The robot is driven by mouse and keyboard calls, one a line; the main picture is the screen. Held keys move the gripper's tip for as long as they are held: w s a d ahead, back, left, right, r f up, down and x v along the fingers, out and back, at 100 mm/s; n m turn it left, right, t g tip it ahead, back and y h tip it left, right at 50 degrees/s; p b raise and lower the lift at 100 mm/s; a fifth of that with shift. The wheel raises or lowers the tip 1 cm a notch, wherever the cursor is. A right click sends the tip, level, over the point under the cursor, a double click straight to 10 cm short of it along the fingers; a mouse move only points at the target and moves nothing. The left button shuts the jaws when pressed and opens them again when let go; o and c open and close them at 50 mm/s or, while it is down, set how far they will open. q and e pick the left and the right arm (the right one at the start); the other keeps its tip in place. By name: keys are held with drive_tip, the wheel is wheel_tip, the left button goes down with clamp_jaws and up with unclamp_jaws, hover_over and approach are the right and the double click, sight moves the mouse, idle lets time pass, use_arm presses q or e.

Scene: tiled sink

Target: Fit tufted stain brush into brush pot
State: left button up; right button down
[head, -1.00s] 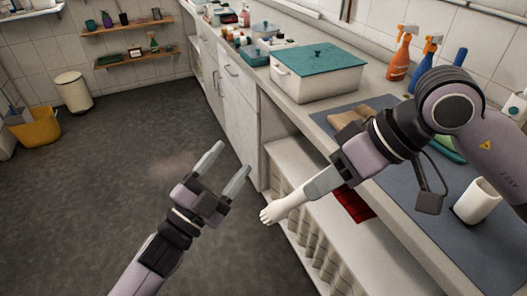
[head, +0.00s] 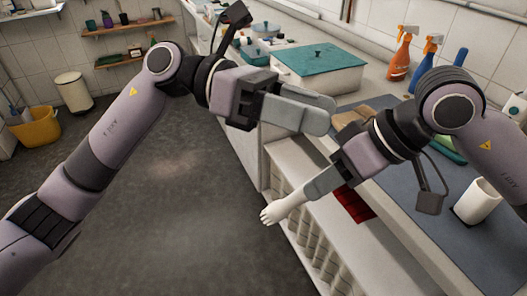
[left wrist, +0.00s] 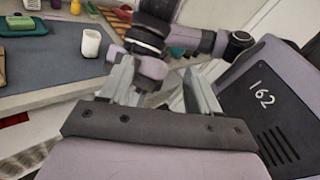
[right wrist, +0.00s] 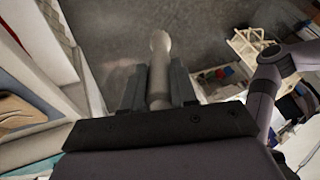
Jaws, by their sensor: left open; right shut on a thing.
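The tufted stain brush (head: 284,209) is pale, with a knobbly end pointing down and left over the counter's front edge. My right gripper (head: 318,184) is shut on it; the right wrist view shows the brush (right wrist: 158,65) between the fingers, its far end over the floor. The brush pot looks like the white upright cup (head: 477,201) on the blue-grey mat at the right, also in the left wrist view (left wrist: 91,43). My left gripper (head: 322,112) is open and empty, above and beyond the right gripper, in front of the lidded box.
A white box with a teal lid (head: 319,66) stands on the counter. Orange (head: 400,55) and blue (head: 427,58) spray bottles stand against the tiled wall. A red cloth (head: 353,204) lies near the counter edge. Bare mat (head: 405,204) lies left of the cup.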

use_arm(q)
wheel_tip(320, 180, down, 6)
drive_tip(key=a+m+t+y, duration=0.2)
drive_tip(key=y, duration=0.5)
drive_tip(key=t+y, duration=0.2)
drive_tip(key=y, duration=0.3)
approach(289, 206)
drive_tip(key=w+f, duration=0.1)
drive_tip(key=shift+h, duration=0.3)
drive_tip(key=x, duration=1.1)
drive_tip(key=shift+w+a+f, duration=0.25)
drive_tip(key=shift+w+a, duration=0.1)
drive_tip(key=c, duration=1.1)
use_arm(e)
drive_tip(key=c, duration=0.8)
unclamp_jaws()
